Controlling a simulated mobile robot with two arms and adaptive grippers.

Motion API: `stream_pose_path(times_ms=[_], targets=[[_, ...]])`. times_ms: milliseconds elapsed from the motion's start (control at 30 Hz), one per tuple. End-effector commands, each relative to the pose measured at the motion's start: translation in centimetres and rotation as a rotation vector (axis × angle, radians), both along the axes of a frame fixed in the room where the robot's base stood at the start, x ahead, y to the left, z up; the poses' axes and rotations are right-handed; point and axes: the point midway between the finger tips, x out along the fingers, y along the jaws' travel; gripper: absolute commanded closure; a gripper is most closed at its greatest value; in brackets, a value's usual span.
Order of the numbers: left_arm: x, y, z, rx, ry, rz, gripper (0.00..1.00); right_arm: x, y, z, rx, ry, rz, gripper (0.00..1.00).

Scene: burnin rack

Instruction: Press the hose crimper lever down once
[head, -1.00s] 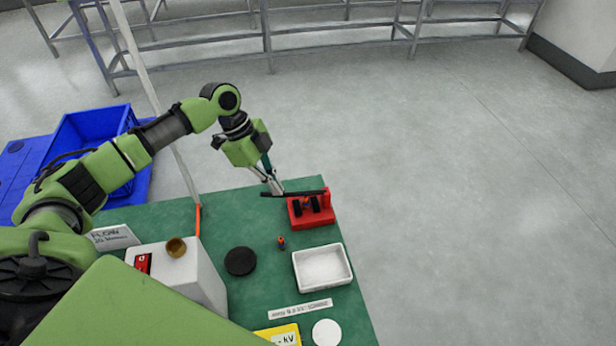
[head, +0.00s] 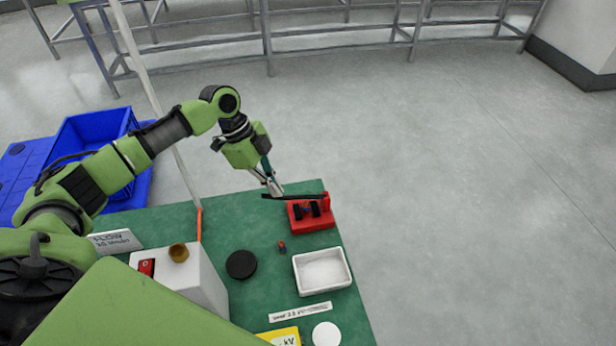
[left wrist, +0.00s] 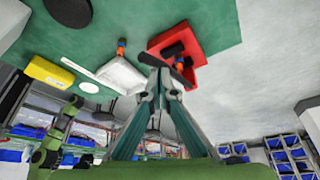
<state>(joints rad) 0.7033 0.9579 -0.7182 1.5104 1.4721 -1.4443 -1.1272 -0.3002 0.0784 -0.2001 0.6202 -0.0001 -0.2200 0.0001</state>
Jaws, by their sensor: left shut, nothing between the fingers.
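The hose crimper (head: 312,222) is a red block with black parts, at the far right corner of the green table. Its black lever (head: 298,195) lies nearly level across the top and sticks out to the left. My left gripper (head: 274,189) is shut and empty, with its tips at the lever's left end. In the left wrist view the shut fingertips (left wrist: 160,70) overlap the black lever, and the red crimper (left wrist: 205,40) is just beyond. I cannot tell for sure whether the tips touch the lever. My right gripper is not in view.
A white tray (head: 347,271), a black disc (head: 241,264) and a small orange-and-dark piece (head: 282,246) are on the green table (head: 255,215). A white box with a brass knob (head: 179,253) stands at left.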

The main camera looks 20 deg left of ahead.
Motion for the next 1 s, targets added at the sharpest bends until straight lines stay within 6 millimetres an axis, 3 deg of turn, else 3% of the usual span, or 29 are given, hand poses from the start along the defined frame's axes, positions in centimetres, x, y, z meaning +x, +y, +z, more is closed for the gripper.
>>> stream_pose_path(times_ms=[1000], targets=[[0.0, 0.1, 8.6, 0.003, 0.002, 0.001, 1.00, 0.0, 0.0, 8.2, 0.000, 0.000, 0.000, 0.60]])
